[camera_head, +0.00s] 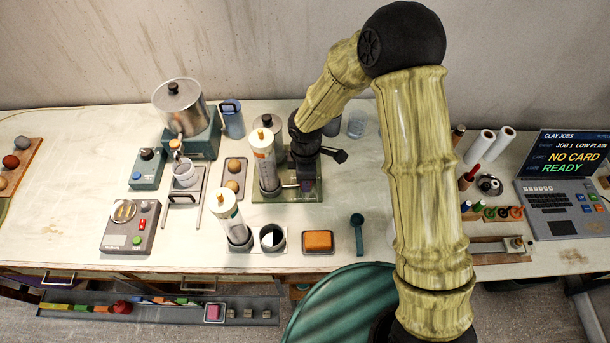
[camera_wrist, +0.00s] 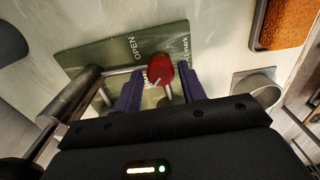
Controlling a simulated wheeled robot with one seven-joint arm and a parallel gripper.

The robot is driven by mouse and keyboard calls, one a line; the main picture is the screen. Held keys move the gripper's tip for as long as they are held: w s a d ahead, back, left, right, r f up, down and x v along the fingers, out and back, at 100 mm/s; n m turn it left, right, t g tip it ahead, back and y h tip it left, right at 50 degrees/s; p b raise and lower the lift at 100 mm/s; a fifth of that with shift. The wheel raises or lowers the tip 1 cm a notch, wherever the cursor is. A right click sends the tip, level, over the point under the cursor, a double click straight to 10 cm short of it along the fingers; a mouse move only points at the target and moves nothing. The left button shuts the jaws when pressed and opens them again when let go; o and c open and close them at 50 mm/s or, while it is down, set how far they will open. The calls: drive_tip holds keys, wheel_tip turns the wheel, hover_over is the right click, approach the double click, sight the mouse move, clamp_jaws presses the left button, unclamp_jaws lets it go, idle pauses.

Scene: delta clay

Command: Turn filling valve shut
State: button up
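The valve's red knob (camera_wrist: 160,70) shows in the wrist view on a thin metal stem above a green plate (camera_wrist: 95,52). The plate carries the word OPEN and, to the right, a partly hidden "mark" label. A pale line runs on the knob. My gripper (camera_wrist: 160,82) has its two purple fingers apart on either side of the knob and stem; I see no clear contact. In the head view my gripper (camera_head: 306,186) is low over the right part of the green plate (camera_head: 270,196), beside an orange-capped clear cylinder (camera_head: 265,160). The knob is hidden there.
A metal post (camera_wrist: 70,98) stands left of my fingers in the wrist view. In the head view, a second cylinder (camera_head: 230,216), a small dark cup (camera_head: 272,238), an orange sponge (camera_head: 318,241) and a teal scoop (camera_head: 358,232) lie in front. Bare table lies around the scoop.

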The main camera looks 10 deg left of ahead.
drive_tip(key=shift+o, duration=0.6)
wheel_tip(320, 180, up, 17)
drive_tip(key=b, duration=0.1)
drive_tip(key=shift+r, duration=0.2)
drive_tip(key=shift+d, duration=0.1)
drive_tip(key=s+d+f+m+t, duration=0.1)
drive_tip(key=s+d+m, duration=0.2)
drive_tip(key=d+m, duration=0.7)
drive_tip(key=s+d+m+t, duration=0.1)
drive_tip(key=s+d+m, duration=0.3)
drive_tip(key=d+m, duration=0.6)
drive_tip(key=d, duration=0.5)
drive_tip(key=shift+s+d+f+m+t, duration=0.2)
drive_tip(key=shift+d+f+m+t, duration=0.1)
drive_tip(key=shift+d+f+m, duration=0.1)
